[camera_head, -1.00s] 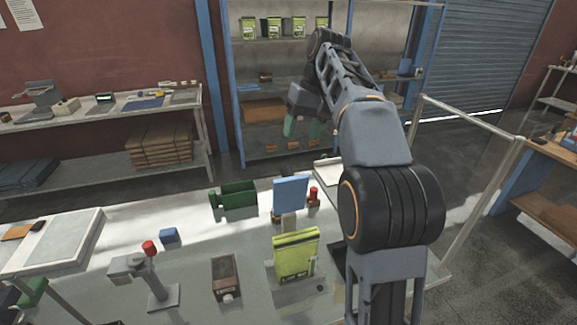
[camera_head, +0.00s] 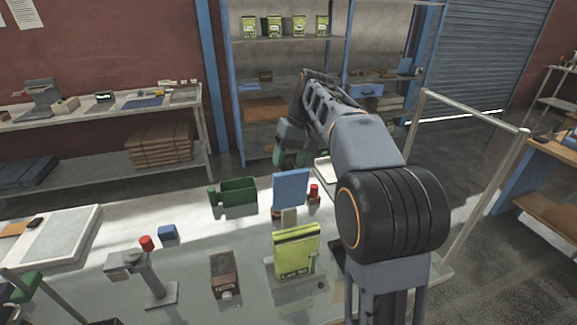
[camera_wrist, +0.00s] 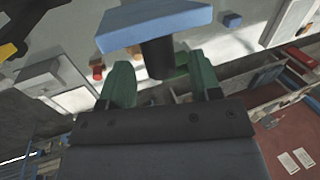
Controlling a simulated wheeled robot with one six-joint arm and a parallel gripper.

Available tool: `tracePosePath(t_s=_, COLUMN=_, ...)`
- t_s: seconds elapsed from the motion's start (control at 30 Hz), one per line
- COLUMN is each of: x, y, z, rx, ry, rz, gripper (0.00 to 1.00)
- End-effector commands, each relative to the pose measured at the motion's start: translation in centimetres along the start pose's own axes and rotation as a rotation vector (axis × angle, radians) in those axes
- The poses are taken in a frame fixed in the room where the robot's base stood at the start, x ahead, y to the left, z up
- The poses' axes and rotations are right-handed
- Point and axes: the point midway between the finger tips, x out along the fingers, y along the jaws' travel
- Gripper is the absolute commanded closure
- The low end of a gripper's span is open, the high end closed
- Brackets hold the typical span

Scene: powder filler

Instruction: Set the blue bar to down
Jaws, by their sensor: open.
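The only bar-like blue part near my gripper is a flat blue panel (camera_head: 290,187), raised on a short stem above the worktable. In the wrist view the blue panel (camera_wrist: 155,24) fills the upper middle, with a dark round stem (camera_wrist: 157,58) under it. My gripper (camera_wrist: 160,76) has its green fingers apart, one on each side of the stem in the picture; contact cannot be told. In the head view my gripper (camera_head: 292,158) is just beyond the panel, partly hidden by it.
A green bin (camera_head: 238,193) and a red knob (camera_head: 314,190) are close to the panel. A yellow-green packet (camera_head: 296,252) stands in front, with a brown box (camera_head: 224,274) beside it.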

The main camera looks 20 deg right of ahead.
Motion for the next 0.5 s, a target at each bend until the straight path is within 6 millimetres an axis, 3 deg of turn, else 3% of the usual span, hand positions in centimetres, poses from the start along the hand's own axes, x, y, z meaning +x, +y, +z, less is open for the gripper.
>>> tracePosePath(t_s=0.2, x=1.5, y=0.0, z=0.0, rx=0.000, ry=0.001, rz=0.000, gripper=0.42)
tracePosePath(t_s=0.5, x=1.8, y=0.0, z=0.0, rx=-0.001, ry=0.001, rz=0.001, gripper=0.42)
